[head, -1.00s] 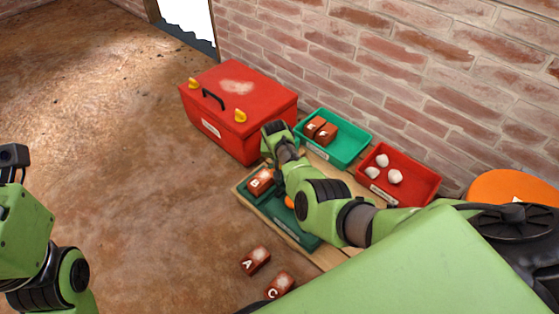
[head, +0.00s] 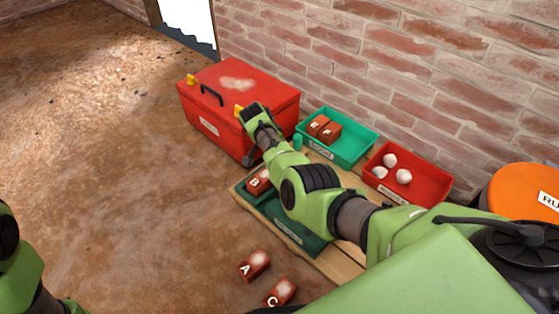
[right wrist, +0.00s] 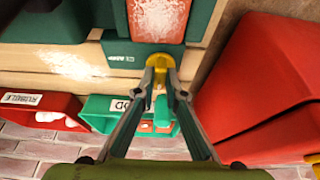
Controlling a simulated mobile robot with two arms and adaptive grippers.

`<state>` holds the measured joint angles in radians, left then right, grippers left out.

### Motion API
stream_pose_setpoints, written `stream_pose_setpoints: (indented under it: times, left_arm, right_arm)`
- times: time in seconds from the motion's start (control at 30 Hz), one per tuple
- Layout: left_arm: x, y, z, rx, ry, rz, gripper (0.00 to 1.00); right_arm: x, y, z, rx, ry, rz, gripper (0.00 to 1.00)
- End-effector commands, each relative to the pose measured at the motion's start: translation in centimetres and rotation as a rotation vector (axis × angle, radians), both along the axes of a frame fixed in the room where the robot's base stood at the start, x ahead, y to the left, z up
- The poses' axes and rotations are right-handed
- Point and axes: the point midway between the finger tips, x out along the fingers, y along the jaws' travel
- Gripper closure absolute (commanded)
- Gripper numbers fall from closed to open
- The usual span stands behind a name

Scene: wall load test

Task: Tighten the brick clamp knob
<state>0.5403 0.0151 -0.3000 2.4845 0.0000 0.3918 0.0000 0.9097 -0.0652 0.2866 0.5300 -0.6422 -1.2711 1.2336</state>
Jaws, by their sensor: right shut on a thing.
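A brick marked B (head: 259,181) sits in the green clamp tray (head: 297,243) on the wooden board. In the right wrist view the same brick (right wrist: 158,20) is at the top, with the labelled green clamp block (right wrist: 135,50) just below it. The yellow clamp knob (right wrist: 161,64) stands at that block. My right gripper (right wrist: 160,78) is shut on the knob, one finger on each side. In the head view my right arm hides the knob. My left arm shows at the left edge, but its gripper is out of view.
A red toolbox (head: 240,105) with yellow latches stands close beside my right gripper. A green bin (head: 352,153) holds bricks and a red bin (head: 425,191) holds white lumps. Bricks A (head: 255,265) and C (head: 281,292) lie on the floor. A brick wall stands behind.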

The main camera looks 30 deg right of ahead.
Motion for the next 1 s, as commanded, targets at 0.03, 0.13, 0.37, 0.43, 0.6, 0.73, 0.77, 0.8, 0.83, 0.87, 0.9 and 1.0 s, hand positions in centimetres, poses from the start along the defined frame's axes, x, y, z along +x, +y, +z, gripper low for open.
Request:
stream_pose_setpoints:
  times: [0.03,0.13,0.37,0.43,0.6,0.73,0.77,0.8,0.83,0.87,0.9,1.0]
  left_arm:
    - [-0.17,0.00,-0.05,0.000,-0.005,-0.001,0.45]
    - [-0.25,-0.02,0.02,0.001,-0.007,0.001,0.45]
    - [-0.25,-0.03,0.08,0.001,-0.007,0.001,0.45]
    - [-0.25,-0.04,0.08,0.001,-0.007,0.001,0.45]
    - [-0.24,-0.05,0.07,0.001,-0.007,0.001,0.45]
    - [-0.24,-0.05,0.07,0.001,-0.007,0.000,0.45]
    - [-0.24,-0.05,0.07,0.001,-0.007,0.000,0.45]
    - [-0.25,-0.05,0.07,0.001,-0.007,0.000,0.45]
    - [-0.25,-0.04,0.07,0.001,-0.007,0.000,0.45]
    - [-0.27,-0.02,0.08,0.001,-0.008,0.001,0.45]
    - [-0.30,0.01,0.07,0.000,-0.008,0.000,0.45]
    - [-0.30,0.01,0.07,0.000,-0.008,0.000,0.45]
  right_arm:
    - [0.10,-0.09,-0.03,-0.001,-0.003,-0.006,1.00]
    - [0.09,-0.10,0.04,0.000,-0.003,-0.014,1.00]
    - [0.07,-0.10,0.08,0.000,-0.003,-0.017,1.00]
    - [0.07,-0.11,0.07,0.000,-0.003,-0.017,1.00]
    - [0.06,-0.10,0.07,0.000,-0.003,-0.016,0.72]
    - [0.04,-0.06,0.04,0.000,-0.001,-0.016,0.72]
    - [0.04,-0.05,0.04,0.000,-0.001,-0.016,0.72]
    - [0.04,-0.04,0.03,0.000,-0.001,-0.015,0.72]
    - [0.02,-0.04,0.03,0.000,-0.001,-0.015,0.72]
    - [0.03,-0.02,0.02,0.000,-0.001,-0.015,0.72]
    - [0.02,-0.01,0.05,0.000,-0.001,-0.015,0.72]
    - [0.00,0.12,0.28,0.000,-0.001,-0.015,0.72]
